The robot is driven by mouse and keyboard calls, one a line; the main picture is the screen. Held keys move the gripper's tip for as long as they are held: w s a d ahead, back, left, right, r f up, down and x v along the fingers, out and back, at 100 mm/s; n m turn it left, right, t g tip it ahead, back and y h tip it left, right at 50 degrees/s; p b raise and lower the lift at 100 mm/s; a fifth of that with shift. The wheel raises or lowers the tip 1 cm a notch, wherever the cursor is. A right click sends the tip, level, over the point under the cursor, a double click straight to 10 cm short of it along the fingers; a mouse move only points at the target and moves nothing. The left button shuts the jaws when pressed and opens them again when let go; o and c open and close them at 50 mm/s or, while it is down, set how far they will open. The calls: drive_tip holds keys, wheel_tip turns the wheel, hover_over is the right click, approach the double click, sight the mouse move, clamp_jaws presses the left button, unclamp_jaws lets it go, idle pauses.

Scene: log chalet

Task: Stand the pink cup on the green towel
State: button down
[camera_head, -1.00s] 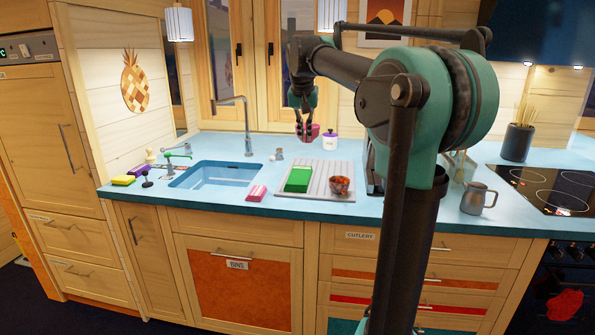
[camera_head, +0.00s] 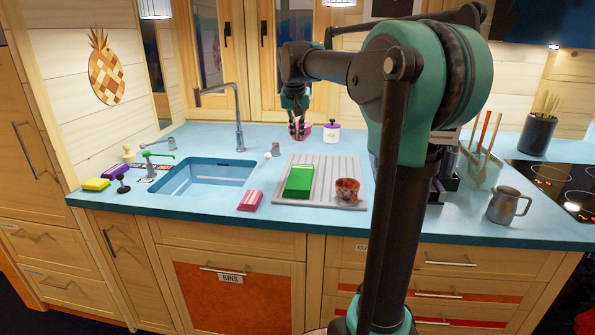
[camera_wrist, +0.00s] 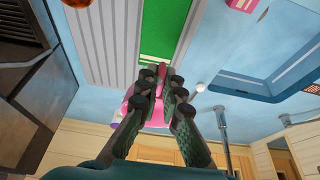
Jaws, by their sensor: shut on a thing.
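The pink cup (camera_head: 305,131) is at the back of the blue counter, behind the drainboard, and my gripper (camera_head: 297,130) is shut on it. In the wrist view the pink cup (camera_wrist: 128,105) shows partly behind the fingers of my gripper (camera_wrist: 160,95). I cannot tell whether its base touches the counter. The green towel (camera_head: 298,181) lies folded on the grey ridged drainboard (camera_head: 325,168), in front of the cup. It also shows in the wrist view (camera_wrist: 165,25) beyond the fingertips.
A patterned bowl (camera_head: 347,190) sits on the drainboard right of the towel. A white jar with a purple lid (camera_head: 332,133) stands close right of the cup. The sink (camera_head: 210,178) and tall tap (camera_head: 238,120) are left. A pink sponge (camera_head: 250,200) lies before the drainboard.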

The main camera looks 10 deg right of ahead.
wheel_tip(320, 180, down, 14)
drive_tip(key=shift+r, duration=0.1)
idle(0.4)
drive_tip(key=c, duration=1.7)
unclamp_jaws()
drive_tip(key=v, duration=1.2)
